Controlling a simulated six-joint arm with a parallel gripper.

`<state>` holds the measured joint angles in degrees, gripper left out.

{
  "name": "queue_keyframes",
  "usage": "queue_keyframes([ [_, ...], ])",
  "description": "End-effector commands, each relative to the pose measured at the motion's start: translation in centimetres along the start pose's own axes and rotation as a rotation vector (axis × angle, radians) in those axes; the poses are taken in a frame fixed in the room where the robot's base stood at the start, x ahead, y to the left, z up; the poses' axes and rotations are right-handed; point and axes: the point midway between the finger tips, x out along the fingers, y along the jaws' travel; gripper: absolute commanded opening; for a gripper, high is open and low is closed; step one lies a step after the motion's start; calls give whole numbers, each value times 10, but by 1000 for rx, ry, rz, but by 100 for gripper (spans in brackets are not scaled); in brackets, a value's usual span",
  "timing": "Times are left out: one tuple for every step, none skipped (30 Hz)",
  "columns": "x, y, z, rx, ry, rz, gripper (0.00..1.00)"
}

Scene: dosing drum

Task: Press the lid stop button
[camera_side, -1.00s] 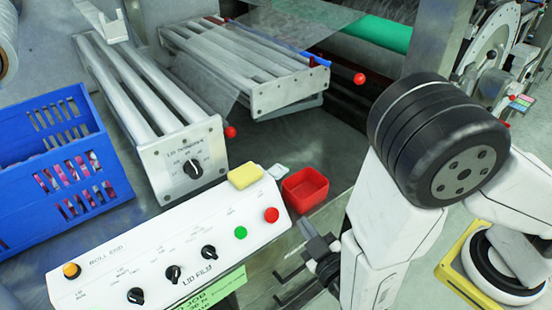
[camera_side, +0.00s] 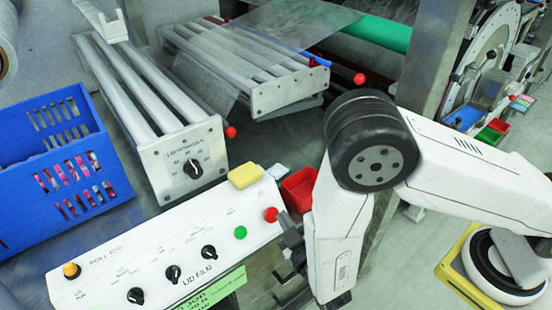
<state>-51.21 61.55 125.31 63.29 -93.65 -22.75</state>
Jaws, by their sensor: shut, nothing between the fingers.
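The white lid film panel (camera_side: 150,254) slopes across the lower left. Its red button (camera_side: 270,214), which looks like the stop button, is at the panel's right end. A green button (camera_side: 240,232) sits to its left. My gripper (camera_side: 285,222) is shut and empty, with its dark fingertips just right of the red button. I cannot tell whether they touch it. My arm hides part of the area right of the panel.
A yellow sponge (camera_side: 245,175) lies on the panel's top edge. A red bin (camera_side: 298,190) stands behind my gripper, partly hidden. Black knobs (camera_side: 172,274) and an orange button (camera_side: 71,270) are further left. A blue crate (camera_side: 55,170) stands at the left.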

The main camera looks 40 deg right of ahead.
Motion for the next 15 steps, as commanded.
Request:
queue_keyframes([
  [3, -1, 2, 0, 0, 1, 0],
  [4, -2, 2, 1, 0, 1, 0],
  [6, -3, 3, 1, 0, 1, 0],
  [6, -3, 3, 1, 0, 1, 0],
  [7, -3, 4, 0, -1, 1, 0],
  [8, -4, 4, 0, -1, 1, 0],
  [8, -4, 5, 0, 0, 1, 0],
  [8, -4, 5, 0, 0, 0, 0],
  [9, -4, 5, 0, 0, 0, 0],
  [9, -4, 5, 0, 0, 0, 0],
  [9, -4, 5, 0, 0, 0, 0],
  [9, -4, 5, 0, 0, 0, 0],
  [9, -4, 5, 0, 0, 0, 0],
  [9, -4, 5, 0, 0, 0, 0],
  [9, -4, 5, 0, 0, 0, 0],
])
